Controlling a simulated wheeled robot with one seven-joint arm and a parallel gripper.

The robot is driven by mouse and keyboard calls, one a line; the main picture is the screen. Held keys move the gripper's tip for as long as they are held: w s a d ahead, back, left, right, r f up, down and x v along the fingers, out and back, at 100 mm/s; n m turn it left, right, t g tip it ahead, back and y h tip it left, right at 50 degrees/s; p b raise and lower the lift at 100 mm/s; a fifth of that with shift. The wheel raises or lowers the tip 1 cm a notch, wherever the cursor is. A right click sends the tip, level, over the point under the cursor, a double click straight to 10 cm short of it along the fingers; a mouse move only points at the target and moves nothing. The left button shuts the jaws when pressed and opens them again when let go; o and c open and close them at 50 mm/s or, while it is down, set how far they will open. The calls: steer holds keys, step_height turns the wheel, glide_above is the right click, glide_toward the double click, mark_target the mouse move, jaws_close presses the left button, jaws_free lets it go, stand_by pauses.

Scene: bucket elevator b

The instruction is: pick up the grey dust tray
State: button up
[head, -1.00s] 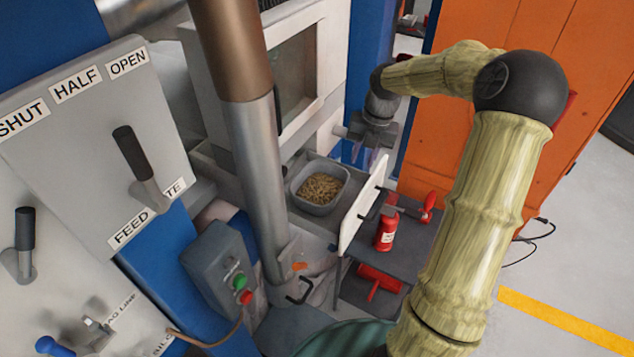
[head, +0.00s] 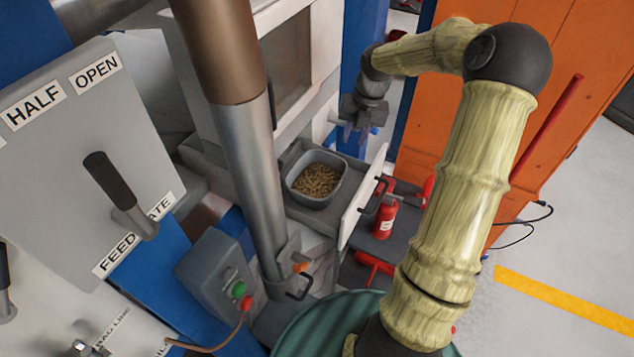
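The grey tray (head: 293,184) is a square tub with rounded corners, holding tan pellets (head: 316,180). It sits in a pulled-out drawer with a white front panel (head: 357,212) and a dark handle. My gripper (head: 356,139) hangs from the end of my arm, beyond the tray and a little to its right in the head view. Its small fingers point down and look apart, with nothing seen between them. It is clear of the tray.
A steel pipe (head: 245,150) stands left of the drawer, near the tray. A grey button box (head: 215,270) and a green drum (head: 320,325) are nearer. An orange cabinet (head: 560,110) stands at right.

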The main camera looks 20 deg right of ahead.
mark_target(342, 173)
steer(key=f, duration=0.3)
steer(key=a+f+p, duration=0.1)
steer(key=f, duration=0.2)
steer(key=w+f+p, duration=0.1)
steer(key=f, duration=0.3)
steer(key=shift+a, duration=0.3)
steer(key=shift+s+a+f+p, duration=0.15)
steer(key=shift+s+f+p, duration=0.05)
steer(key=shift+f+p, duration=0.2)
steer(key=f, duration=0.1)
steer(key=f+p, duration=0.1)
steer(key=f, duration=0.2)
steer(key=shift+a+f, duration=0.15)
steer(key=shift+a, duration=0.15)
jaws_close()
stand_by(0.8)
